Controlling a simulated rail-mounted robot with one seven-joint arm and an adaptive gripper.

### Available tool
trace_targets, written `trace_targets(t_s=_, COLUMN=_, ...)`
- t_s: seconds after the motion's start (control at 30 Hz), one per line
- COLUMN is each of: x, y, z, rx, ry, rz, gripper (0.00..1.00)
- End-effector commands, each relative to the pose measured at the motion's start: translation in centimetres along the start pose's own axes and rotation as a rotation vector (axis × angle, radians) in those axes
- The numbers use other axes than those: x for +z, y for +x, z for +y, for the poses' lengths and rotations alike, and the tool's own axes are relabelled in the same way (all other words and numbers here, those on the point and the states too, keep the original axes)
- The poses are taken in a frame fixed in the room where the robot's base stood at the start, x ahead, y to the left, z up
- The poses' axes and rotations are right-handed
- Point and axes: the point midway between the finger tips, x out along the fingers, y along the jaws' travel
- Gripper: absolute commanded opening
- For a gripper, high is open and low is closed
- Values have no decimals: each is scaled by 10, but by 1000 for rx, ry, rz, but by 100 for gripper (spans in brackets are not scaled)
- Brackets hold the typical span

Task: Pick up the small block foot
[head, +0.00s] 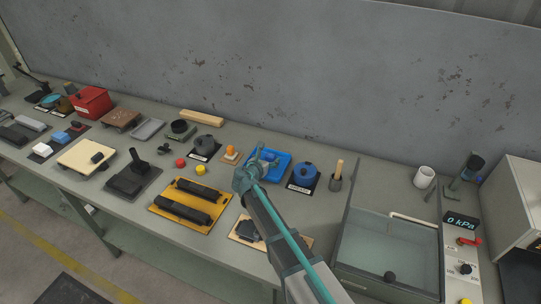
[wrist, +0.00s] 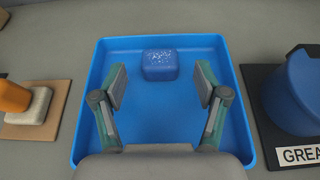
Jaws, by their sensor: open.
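A small blue block (wrist: 159,64) with a white-speckled top sits in a blue tray (wrist: 88,140), near its far wall; it is the only small block I see in the tray, and I cannot tell for sure that it is the block foot. My gripper (wrist: 161,84) is open and empty over the tray, its fingers on either side of the line to the block, which lies a little beyond the fingertips. In the head view the tray (head: 283,161) is partly behind my gripper (head: 262,158), and the block does not show clearly.
A blue lidded pot (wrist: 298,92) on a black labelled mat stands right of the tray. An orange knob (wrist: 13,96) on a pale block is at left. A yellow tray (head: 214,223) with black bars and a glass-topped case (head: 385,238) are nearer the front.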

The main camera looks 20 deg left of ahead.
Motion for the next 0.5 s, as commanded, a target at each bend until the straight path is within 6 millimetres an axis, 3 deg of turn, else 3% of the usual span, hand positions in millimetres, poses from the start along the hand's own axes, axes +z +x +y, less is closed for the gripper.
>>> trace_targets(t_s=0.1, x=1, y=10, z=0, rx=0, ry=1, rz=0, gripper=73)
trace_targets(t_s=0.33, x=0, y=11, z=0, rx=1, ry=1, rz=0, gripper=71)
trace_targets(t_s=0.5, x=0, y=10, z=0, rx=1, ry=1, rz=0, gripper=43)
